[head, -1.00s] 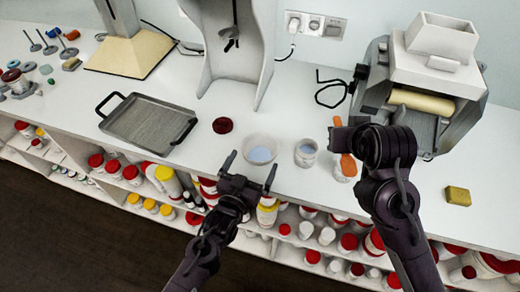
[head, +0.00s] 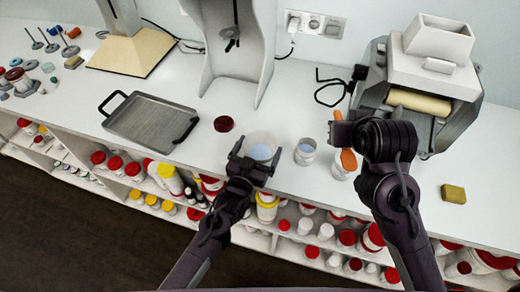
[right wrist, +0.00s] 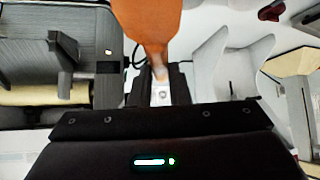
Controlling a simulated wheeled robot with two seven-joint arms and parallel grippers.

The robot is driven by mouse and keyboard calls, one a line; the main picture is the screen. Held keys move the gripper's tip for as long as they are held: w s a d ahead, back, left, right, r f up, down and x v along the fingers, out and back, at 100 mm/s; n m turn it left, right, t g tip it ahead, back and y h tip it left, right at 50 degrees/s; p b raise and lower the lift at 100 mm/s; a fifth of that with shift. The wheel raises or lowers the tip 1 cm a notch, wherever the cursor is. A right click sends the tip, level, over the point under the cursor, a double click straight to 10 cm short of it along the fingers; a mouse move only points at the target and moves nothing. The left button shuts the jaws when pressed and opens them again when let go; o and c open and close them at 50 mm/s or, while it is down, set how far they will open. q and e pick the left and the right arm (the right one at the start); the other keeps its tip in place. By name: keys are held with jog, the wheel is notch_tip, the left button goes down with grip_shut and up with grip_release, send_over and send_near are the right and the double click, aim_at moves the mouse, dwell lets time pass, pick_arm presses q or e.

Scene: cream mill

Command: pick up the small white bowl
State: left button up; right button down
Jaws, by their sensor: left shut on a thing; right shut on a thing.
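The small white bowl (head: 263,138) stands near the front edge of the counter in the head view, with something pale blue inside. My left gripper (head: 257,154) is at its near side, shut on it. The gripper's fingers hide the bowl's near part. My right gripper (head: 343,132) is shut on an orange tool (head: 348,160), like a spatula. This tool also shows in the right wrist view (right wrist: 150,18), its narrow end between the fingers (right wrist: 160,88).
A white cup (head: 305,152) stands right of the bowl, and a dark red round thing (head: 223,124) lies to its left. A grey tray (head: 150,125), a roller mill (head: 420,90) and a yellow block (head: 453,193) are also on the counter (head: 290,180). Shelves with several jars are below.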

aim_at(258, 158)
pick_arm(q)
jog(key=shift+r, duration=0.1)
notch_tip(258, 158, up, 20)
jog(key=b, duration=0.3)
pick_arm(e)
notch_tip(258, 158, down, 3)
jog(key=shift+f, duration=0.1)
pick_arm(q)
jog(key=s+a+f+n+t+y+b, duration=0.1)
jog(key=s+a+f+n+y, duration=0.15)
jog(key=s+a+f, duration=0.45)
jog(key=s+a+f+n+y+b, duration=0.15)
jog(key=s+a+f+y, duration=0.25)
jog(key=s+a, duration=0.65)
jog(key=w+d+m+g+h, duration=0.2)
jog(key=w+d+m+h, duration=0.2)
jog(key=d+h, duration=0.1)
jog(key=w+d+r+m+g+h, duration=0.1)
jog(key=w+d+m+g+h, duration=0.1)
jog(key=d+h, duration=0.4)
jog(key=shift+w+d+r+m, duration=0.2)
jog(key=shift+w+d+m, duration=0.65)
jog(key=shift+w, duration=0.25)
pick_arm(e)
notch_tip(258, 158, down, 2)
pick_arm(q)
jog(key=shift+a+h, duration=0.1)
jog(key=shift+h, duration=0.15)
